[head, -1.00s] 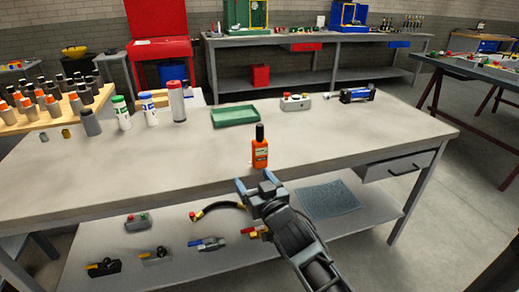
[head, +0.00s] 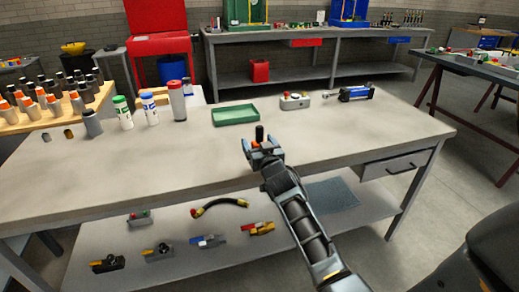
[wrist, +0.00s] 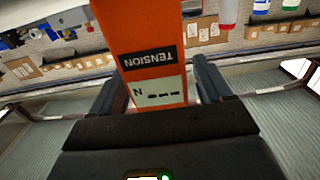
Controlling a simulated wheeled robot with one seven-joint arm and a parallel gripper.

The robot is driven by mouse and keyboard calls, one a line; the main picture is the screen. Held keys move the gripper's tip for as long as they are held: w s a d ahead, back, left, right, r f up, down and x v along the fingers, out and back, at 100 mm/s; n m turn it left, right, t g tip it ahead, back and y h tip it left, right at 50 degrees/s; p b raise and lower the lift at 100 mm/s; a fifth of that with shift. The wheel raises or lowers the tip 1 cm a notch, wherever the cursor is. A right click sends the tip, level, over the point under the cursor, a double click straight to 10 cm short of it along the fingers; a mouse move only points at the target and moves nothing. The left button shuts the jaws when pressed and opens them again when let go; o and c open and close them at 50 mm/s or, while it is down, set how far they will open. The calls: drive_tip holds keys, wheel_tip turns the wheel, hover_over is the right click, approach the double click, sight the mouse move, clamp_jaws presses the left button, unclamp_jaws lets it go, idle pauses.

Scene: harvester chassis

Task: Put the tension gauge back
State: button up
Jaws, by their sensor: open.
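The orange tension gauge (wrist: 145,50) with a black top (head: 260,133) stands upright on the near part of the grey workbench. In the wrist view its face reads "TENSION" above a small display with an "N" and dashes. My gripper (head: 262,148) is open at the gauge and hides most of its body in the head view.
A green tray (head: 235,115), a grey button box (head: 295,102) and a blue-and-black tool (head: 352,93) stand behind the gauge. Bottles (head: 150,108) and a wooden rack (head: 45,112) are at the left. The bench's right front is clear.

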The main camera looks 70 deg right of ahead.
drive_tip(key=shift+w+d, duration=0.2)
drive_tip(key=shift+d, duration=0.05)
drive_tip(key=shift+c, duration=0.3)
drive_tip(key=c, duration=1.3)
drive_tip(key=shift+c, duration=0.2)
drive_tip(key=shift+r, duration=0.2)
